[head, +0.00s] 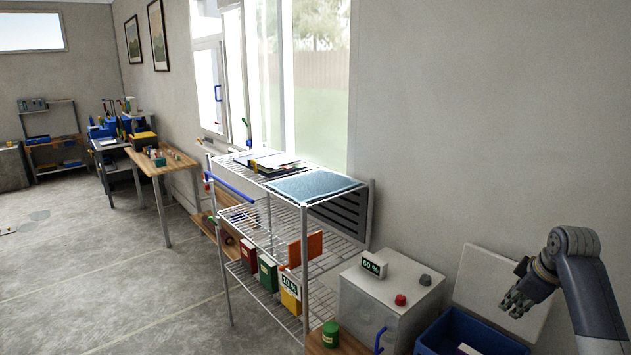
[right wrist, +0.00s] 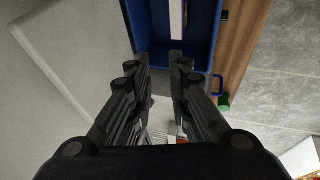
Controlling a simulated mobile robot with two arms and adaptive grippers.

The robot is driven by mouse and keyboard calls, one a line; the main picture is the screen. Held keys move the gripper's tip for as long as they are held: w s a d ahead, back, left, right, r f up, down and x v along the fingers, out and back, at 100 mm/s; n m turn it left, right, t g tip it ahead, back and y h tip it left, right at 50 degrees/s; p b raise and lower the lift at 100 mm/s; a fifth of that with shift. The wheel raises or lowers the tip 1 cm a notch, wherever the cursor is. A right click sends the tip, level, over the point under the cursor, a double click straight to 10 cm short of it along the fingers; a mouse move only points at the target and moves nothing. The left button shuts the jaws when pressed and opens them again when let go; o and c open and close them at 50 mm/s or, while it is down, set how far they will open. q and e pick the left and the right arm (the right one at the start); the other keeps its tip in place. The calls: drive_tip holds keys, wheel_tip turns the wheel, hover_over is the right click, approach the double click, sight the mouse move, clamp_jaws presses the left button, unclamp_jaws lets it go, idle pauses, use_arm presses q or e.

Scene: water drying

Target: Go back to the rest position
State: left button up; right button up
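My right gripper (head: 519,297) is at the right of the head view, in the air above a blue bin (head: 462,331). In the right wrist view its two fingers (right wrist: 158,72) are apart with a gap between them, and nothing is held. The blue bin (right wrist: 213,40) lies beyond the fingertips there, with a pale strip-like object inside. My left gripper is not in either view.
A white box (head: 385,298) with a red knob and a "60 %" display stands left of the bin. A pale panel (head: 500,285) leans behind the bin. A wire shelf (head: 290,205) with a blue mat stands by the window. Open floor (head: 110,265) lies left.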

drive_tip(key=s+a+f+m+g, duration=0.1)
drive_tip(key=s+a+f, duration=1.35)
drive_tip(key=f, duration=0.35)
drive_tip(key=s+a+m, duration=0.3)
drive_tip(key=s+a, duration=0.3)
drive_tip(key=s, duration=0.7)
drive_tip(key=s+a+m, duration=0.2)
drive_tip(key=s+a, duration=0.3)
drive_tip(key=s, duration=0.7)
wheel_tip(320, 180, down, 28)
drive_tip(key=s+g+b, duration=0.2)
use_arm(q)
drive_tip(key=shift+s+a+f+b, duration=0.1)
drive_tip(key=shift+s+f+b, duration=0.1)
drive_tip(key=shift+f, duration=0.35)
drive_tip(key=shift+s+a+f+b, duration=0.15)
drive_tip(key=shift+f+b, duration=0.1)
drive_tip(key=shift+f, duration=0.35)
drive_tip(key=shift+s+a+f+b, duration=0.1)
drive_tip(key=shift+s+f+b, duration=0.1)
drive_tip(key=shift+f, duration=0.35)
use_arm(e)
drive_tip(key=s+d+f+g, duration=0.1)
drive_tip(key=s+d+f, duration=0.1)
drive_tip(key=s+f, duration=1.5)
drive_tip(key=shift+d+f, duration=0.4)
drive_tip(key=shift+f, duration=0.2)
